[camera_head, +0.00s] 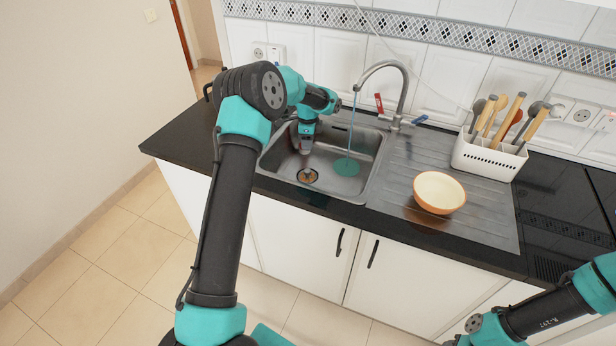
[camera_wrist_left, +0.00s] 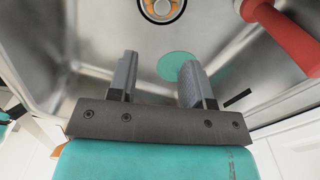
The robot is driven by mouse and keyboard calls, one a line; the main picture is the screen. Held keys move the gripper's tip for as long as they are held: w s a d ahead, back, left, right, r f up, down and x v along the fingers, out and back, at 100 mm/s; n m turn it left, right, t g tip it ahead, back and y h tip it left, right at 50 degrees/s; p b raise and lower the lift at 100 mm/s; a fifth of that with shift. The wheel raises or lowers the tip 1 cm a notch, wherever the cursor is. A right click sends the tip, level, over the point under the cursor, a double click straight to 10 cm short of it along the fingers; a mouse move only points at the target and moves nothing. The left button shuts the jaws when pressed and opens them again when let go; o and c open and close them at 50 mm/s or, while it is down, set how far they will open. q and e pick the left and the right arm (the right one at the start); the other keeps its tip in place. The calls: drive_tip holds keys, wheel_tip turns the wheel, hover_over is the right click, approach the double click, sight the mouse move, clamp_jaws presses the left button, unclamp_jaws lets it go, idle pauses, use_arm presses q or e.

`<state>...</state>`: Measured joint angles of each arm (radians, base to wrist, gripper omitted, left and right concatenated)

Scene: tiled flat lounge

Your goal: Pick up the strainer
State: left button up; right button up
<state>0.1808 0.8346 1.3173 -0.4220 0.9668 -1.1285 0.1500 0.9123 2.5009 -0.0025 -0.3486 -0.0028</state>
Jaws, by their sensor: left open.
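The strainer (camera_head: 308,176) appears to be the round metal piece with a brownish centre in the drain at the front of the sink. It also shows at the top edge of the left wrist view (camera_wrist_left: 162,9), partly cut off. My left gripper (camera_head: 305,150) is down inside the sink, behind the strainer and apart from it. In the left wrist view my left gripper (camera_wrist_left: 158,72) is open, with nothing between its fingers. Only links of my right arm show at the lower right; its fingers are out of the picture.
The tap (camera_head: 403,92) arches over the sink (camera_head: 372,172); a thin blue stream ends at a teal disc (camera_head: 347,167). A red handle (camera_wrist_left: 285,38) lies close by in the wrist view. A bowl (camera_head: 439,192) and white utensil holder (camera_head: 487,157) stand right.

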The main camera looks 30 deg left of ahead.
use_arm(q)
hover_over(308, 170)
drive_tip(key=f, duration=1)
drive_tip(key=shift+s+d, duration=0.15)
drive_tip(key=shift+s, duration=0.2)
drive_tip(key=shift+f, duration=0.55)
drive_tip(key=shift+w+f, duration=0.2)
drive_tip(key=shift+f, duration=2.35)
drive_tip(key=shift+c, duration=0.2)
drive_tip(key=c, duration=0.7)
drive_tip(key=shift+o, duration=0.2)
wheel_tip(308, 170, up, 10)
